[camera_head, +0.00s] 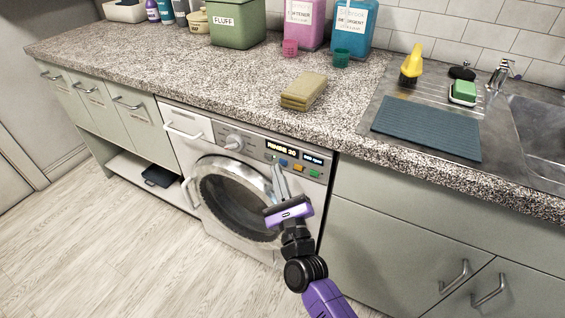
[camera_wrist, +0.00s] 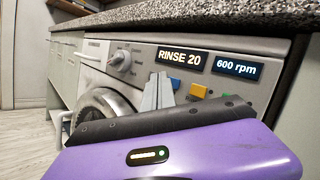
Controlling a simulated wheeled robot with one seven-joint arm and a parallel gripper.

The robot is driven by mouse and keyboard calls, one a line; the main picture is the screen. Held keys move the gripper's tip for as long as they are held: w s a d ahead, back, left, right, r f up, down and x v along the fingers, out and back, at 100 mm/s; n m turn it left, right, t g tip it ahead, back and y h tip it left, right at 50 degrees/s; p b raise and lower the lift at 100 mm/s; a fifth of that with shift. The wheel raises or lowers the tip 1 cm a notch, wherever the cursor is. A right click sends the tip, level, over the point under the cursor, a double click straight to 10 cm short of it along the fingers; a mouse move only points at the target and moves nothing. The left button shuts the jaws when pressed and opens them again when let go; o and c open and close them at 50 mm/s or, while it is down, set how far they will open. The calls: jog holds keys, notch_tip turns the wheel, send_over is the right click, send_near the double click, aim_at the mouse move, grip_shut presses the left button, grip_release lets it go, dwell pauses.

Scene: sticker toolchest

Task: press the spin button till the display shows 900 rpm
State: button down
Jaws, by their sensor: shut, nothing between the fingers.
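The white washing machine (camera_head: 222,145) stands under the counter, its round door (camera_head: 240,195) closed. Its panel has a program display (camera_wrist: 180,60) reading "RINSE 20" and a smaller speed display (camera_wrist: 236,68) reading "600 rpm". Below the displays is a row of coloured buttons: a blue button (camera_head: 284,162), an orange button (camera_head: 299,167) and a green button (camera_head: 314,174). The orange button also shows in the wrist view (camera_wrist: 198,90). I cannot read which is the spin button. My gripper (camera_head: 276,164) is shut and empty, its fingertips in front of the panel, left of the blue button; contact cannot be told.
A program knob (camera_wrist: 120,62) sits left on the panel. The speckled countertop (camera_head: 200,75) overhangs the panel closely. Drawers (camera_head: 410,225) stand to the right of the machine. A sponge (camera_head: 304,90) lies on the counter above. The floor (camera_head: 90,245) at left is clear.

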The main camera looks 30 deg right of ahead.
jog(key=shift+w+d+b, duration=0.45)
jog(key=shift+d+b, duration=0.2)
jog(key=shift+b, duration=0.35)
dwell(0.8)
jog(key=shift+s+a, duration=0.1)
jog(key=shift+s+a+p, duration=0.4)
jog(key=shift+a+p, duration=0.15)
jog(key=shift+s+a+p, duration=0.75)
jog(key=shift+a, duration=0.3)
jog(key=shift+s+a+p, duration=0.7)
jog(key=shift+s+a, duration=0.05)
jog(key=shift+a, duration=0.25)
